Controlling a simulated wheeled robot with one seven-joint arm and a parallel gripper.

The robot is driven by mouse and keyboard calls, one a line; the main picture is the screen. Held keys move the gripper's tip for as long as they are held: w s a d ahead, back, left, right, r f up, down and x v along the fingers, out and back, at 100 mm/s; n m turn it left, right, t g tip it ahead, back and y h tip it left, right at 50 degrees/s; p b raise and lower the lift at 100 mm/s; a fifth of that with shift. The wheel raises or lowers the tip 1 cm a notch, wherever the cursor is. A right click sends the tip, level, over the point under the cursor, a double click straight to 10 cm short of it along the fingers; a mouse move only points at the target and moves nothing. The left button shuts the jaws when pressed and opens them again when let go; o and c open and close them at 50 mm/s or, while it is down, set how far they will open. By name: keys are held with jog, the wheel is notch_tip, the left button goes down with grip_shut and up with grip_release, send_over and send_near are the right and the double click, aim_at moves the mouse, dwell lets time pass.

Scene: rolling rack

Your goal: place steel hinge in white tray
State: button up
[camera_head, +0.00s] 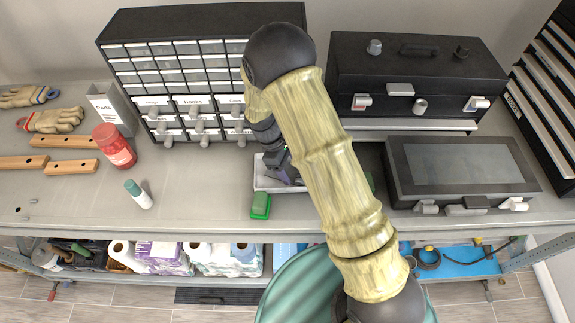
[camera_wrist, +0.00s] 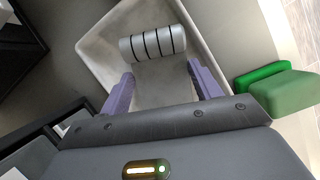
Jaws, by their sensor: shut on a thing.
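The steel hinge (camera_wrist: 153,46) is grey with dark bands around its barrel. In the wrist view it sits between the two purple fingers of my gripper (camera_wrist: 160,82), which is shut on it. The white tray (camera_wrist: 97,56) lies beneath and around the hinge in that view; I cannot tell whether the hinge touches its floor. In the head view the white tray (camera_head: 262,176) is on the bench, mostly hidden by my arm. My gripper (camera_head: 286,172) is over the tray there, and the hinge is hidden.
A green block-like object (camera_head: 261,205) stands just in front of the tray. A drawer cabinet (camera_head: 190,80) is behind it, and a black case (camera_head: 460,172) is to the right. Bench space left of the tray is clear.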

jog(key=shift+f, duration=0.1)
jog(key=o, duration=1.1)
jog(key=b+v, duration=0.4)
jog(key=v, duration=0.8)
